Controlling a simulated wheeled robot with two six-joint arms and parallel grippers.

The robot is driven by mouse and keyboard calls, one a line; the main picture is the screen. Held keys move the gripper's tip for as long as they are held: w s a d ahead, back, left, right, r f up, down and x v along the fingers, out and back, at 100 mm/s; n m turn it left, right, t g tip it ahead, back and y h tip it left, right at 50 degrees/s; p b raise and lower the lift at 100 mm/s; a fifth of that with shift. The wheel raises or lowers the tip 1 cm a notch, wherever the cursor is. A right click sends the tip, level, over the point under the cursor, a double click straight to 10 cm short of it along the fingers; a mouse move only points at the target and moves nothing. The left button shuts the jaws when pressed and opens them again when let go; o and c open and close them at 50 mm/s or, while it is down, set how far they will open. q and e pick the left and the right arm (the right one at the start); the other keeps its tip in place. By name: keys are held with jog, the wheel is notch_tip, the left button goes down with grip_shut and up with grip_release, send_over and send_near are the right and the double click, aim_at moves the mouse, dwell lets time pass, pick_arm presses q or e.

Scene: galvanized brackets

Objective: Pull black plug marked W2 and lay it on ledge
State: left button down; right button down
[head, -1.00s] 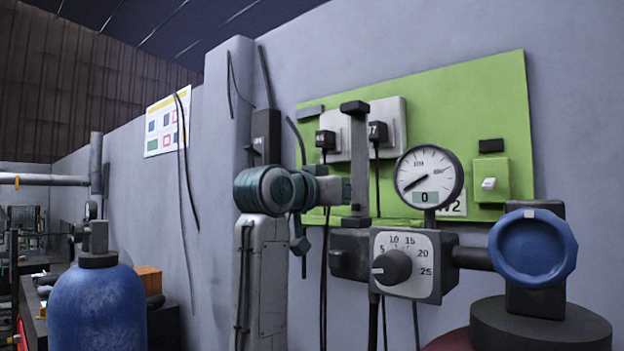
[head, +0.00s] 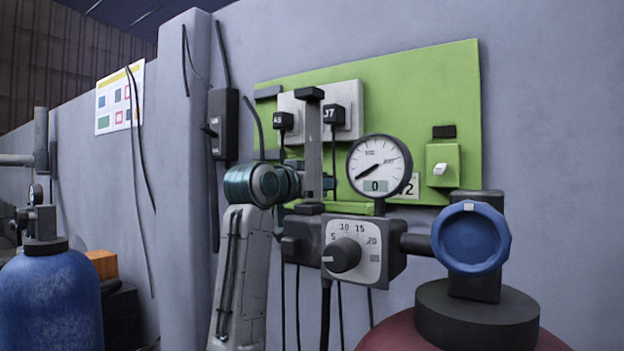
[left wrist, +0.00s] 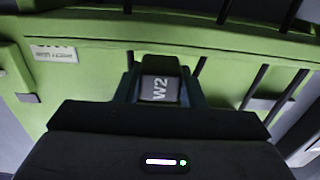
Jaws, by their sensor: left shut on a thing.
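The black plug marked W2 (left wrist: 159,88) sits between the two fingers of my left gripper (left wrist: 159,84) in the left wrist view, with a green surface behind it. The gripper is shut on it. In the head view my left arm reaches from the left toward the lower part of the green panel (head: 425,95). I cannot tell whether the plug is seated in a socket. My right gripper is not in view.
Two other black plugs, one marked J7 (head: 334,115) and one beside it (head: 283,121), sit on a pale plate. The grey upright (head: 313,150), pressure gauge (head: 379,166), dial box (head: 352,250) and blue knob (head: 471,237) crowd the front. Cables hang below.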

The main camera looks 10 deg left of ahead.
pick_arm(q)
jog(key=shift+f+p+x, duration=0.15)
jog(key=shift+x, duration=0.5)
jog(key=shift+f+p+x, duration=0.15)
jog(key=shift+x, duration=0.55)
jog(key=shift+f+b, duration=0.5)
jog(key=shift+f, duration=0.2)
jog(key=shift+c, duration=0.2)
grip_release()
jog(key=shift+s, duration=0.1)
jog(key=b+v, duration=0.3)
jog(key=v, duration=0.8)
jog(key=shift+r+b, duration=0.3)
jog(key=shift+b, duration=0.1)
dwell(0.5)
jog(key=shift+a, duration=0.1)
